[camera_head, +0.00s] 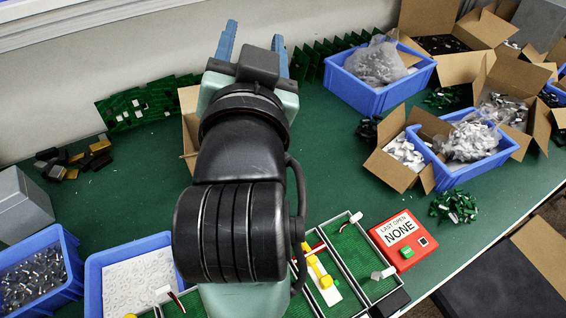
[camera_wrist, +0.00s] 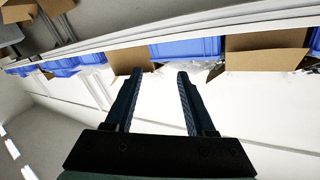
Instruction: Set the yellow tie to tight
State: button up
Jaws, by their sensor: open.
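The yellow tie (camera_head: 318,266) shows in the head view as a yellow piece on a white strip. It sits in a green-floored compartment of the tray (camera_head: 343,272) at the bottom. My arm hides the tray's middle and part of its left side. I cannot tell the tie's setting from here. My gripper (camera_head: 253,50) is raised toward the back of the table, well apart from the tie. Its two blue fingers are apart with nothing between them. The fingers also show in the wrist view (camera_wrist: 159,76), where the tie is not in view.
A red box (camera_head: 404,252) with a "LAST OPEN NONE" label and a green button stands right of the tray. Blue bins (camera_head: 378,97) and cardboard boxes fill the back right. Green circuit boards (camera_head: 148,106) line the wall.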

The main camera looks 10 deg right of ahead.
notch_tip(320, 180, down, 6)
jog(key=m+g+p, duration=0.2)
jog(key=g, duration=0.2)
jog(key=m+g+h+p, duration=0.2)
jog(key=m+g+p, duration=0.55)
jog(key=g, duration=0.45)
send_near(326, 280)
jog(key=shift+n, duration=0.35)
jog(key=x, duration=0.7)
jog(key=shift+d+f, duration=0.1)
jog(key=shift+f, duration=0.2)
jog(key=shift+w+d+f, duration=0.1)
jog(key=shift+d+f, duration=0.1)
jog(key=shift+f, duration=0.35)
grip_shut()
